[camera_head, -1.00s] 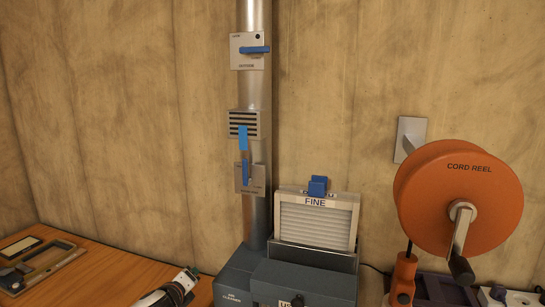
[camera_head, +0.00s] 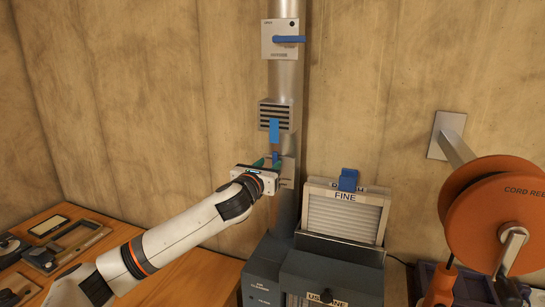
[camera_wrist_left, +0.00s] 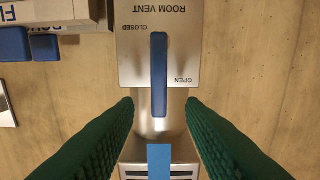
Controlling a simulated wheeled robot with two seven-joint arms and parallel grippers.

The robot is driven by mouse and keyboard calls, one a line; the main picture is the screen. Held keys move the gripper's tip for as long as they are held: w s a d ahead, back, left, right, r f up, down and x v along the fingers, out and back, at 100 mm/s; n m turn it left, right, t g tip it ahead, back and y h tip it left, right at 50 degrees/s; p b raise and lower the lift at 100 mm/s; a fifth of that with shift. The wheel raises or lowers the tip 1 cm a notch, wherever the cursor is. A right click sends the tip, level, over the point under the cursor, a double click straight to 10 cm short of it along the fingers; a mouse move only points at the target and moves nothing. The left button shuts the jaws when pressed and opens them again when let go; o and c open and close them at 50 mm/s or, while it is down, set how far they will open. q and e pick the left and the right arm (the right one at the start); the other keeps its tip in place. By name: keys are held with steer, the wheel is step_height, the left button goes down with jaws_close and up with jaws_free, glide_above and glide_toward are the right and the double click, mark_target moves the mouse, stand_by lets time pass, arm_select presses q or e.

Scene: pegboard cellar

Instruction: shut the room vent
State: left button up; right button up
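The room vent plate (camera_wrist_left: 182,60) is a silver square on the pipe, labelled ROOM VENT, CLOSED and OPEN, upside down in the left wrist view. Its blue lever (camera_wrist_left: 158,75) lies along the pipe, its free end past the plate's OPEN edge, towards the grille. In the head view the plate (camera_head: 288,172) is partly hidden by my left gripper (camera_head: 270,165). My left gripper's green fingers (camera_wrist_left: 159,106) are open, one on each side of the lever's free end, with gaps showing on both sides. My right gripper is not in view.
Above is a slotted grille (camera_head: 277,115) with a blue strip, then another plate (camera_head: 280,40) with a sideways blue lever. Below right stand a filter marked FINE (camera_head: 343,215) and a dark unit (camera_head: 335,277). An orange cord reel (camera_head: 490,210) stands at right.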

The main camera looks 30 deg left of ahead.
mark_target(275, 159)
arm_select(q)
steer(key=shift+x, duration=1.6)
steer(key=shift+d, duration=0.1)
jaws_close()
